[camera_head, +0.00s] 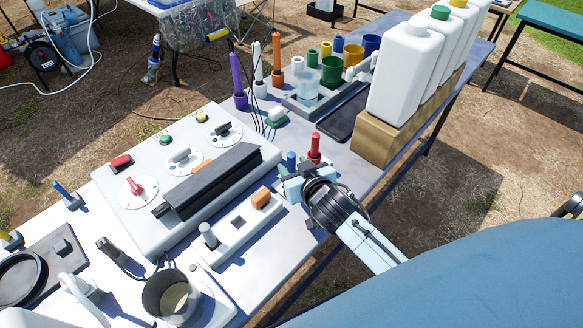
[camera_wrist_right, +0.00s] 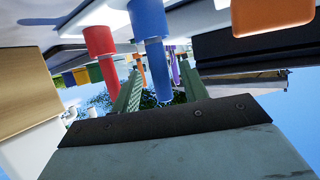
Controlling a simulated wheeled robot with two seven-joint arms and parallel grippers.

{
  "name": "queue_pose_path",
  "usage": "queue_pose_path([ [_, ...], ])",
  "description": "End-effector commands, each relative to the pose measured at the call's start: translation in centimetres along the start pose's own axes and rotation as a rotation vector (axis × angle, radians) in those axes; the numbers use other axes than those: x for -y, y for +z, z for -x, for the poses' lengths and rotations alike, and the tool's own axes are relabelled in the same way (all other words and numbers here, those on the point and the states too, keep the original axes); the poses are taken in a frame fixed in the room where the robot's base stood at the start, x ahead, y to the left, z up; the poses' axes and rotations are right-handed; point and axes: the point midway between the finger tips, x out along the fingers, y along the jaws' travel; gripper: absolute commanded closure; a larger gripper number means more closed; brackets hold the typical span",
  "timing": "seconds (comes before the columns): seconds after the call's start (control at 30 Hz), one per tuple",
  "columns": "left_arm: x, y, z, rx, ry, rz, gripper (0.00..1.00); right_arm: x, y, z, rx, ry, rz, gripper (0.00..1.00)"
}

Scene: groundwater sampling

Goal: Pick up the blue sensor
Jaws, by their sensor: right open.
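The blue sensor (camera_head: 291,160) stands upright near the table's right edge, beside a red sensor (camera_head: 315,148). My right gripper (camera_head: 293,184) is at the blue sensor, on its near side, and hides its lower part in the head view. In the right wrist view, which is upside down, the blue sensor (camera_wrist_right: 158,60) shows between the two open fingers (camera_wrist_right: 160,92), apparently without contact. The red sensor (camera_wrist_right: 101,60) is outside the fingers, close to the left one. My left gripper is not in view.
A white control box (camera_head: 190,215) with knobs and a long black bar lies to the left. A white holder with an orange block (camera_head: 261,197) is just left of my gripper.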

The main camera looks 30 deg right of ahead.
Motion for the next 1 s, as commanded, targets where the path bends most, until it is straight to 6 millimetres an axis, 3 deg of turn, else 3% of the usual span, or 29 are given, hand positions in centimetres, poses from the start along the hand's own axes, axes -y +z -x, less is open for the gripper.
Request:
queue_pose_path([
  [0.23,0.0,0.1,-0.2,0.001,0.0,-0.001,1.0,0.0,0.0,-3.5,-0.001,0.0,0.001,0.56],
  [0.57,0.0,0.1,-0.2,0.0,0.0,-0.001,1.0,0.0,0.1,-4.1,0.0,0.0,0.001,0.56],
  [0.9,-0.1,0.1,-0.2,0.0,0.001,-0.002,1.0,0.0,0.1,-4.1,0.0,0.0,0.001,1.0],
  [1.0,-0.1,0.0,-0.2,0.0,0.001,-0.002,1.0,0.0,0.1,-4.1,0.0,0.0,0.0,1.0],
])
